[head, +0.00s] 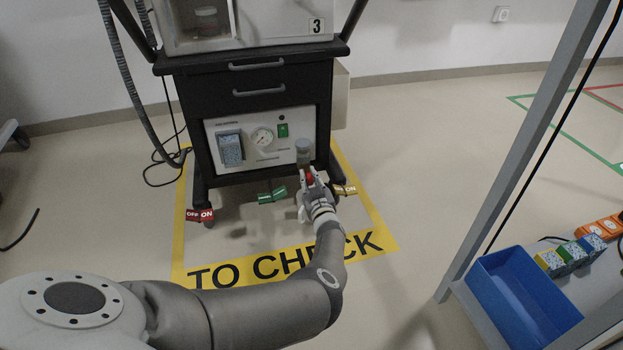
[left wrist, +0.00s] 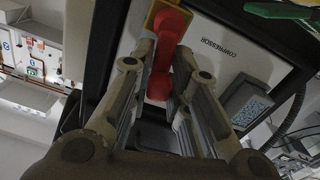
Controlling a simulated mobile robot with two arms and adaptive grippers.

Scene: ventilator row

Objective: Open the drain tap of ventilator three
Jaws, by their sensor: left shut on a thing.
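Ventilator three (head: 245,85) is a black trolley with a "3" plate on the unit on top. Its lower front panel (head: 240,155) carries a gauge (head: 262,137), a green switch and a grey cylindrical bowl (head: 303,148). The drain tap's red handle (head: 309,177) is under this bowl, partly hidden by my gripper. In the left wrist view the red handle (left wrist: 161,58) is between my fingers, with a brass-coloured part (left wrist: 152,16) at its far end. My left gripper (head: 309,184) is shut on the red handle. My right gripper is not in view.
At right are a grey post (head: 530,140), a blue bin (head: 520,298) and several small blocks. Floor between trolley and post is clear.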

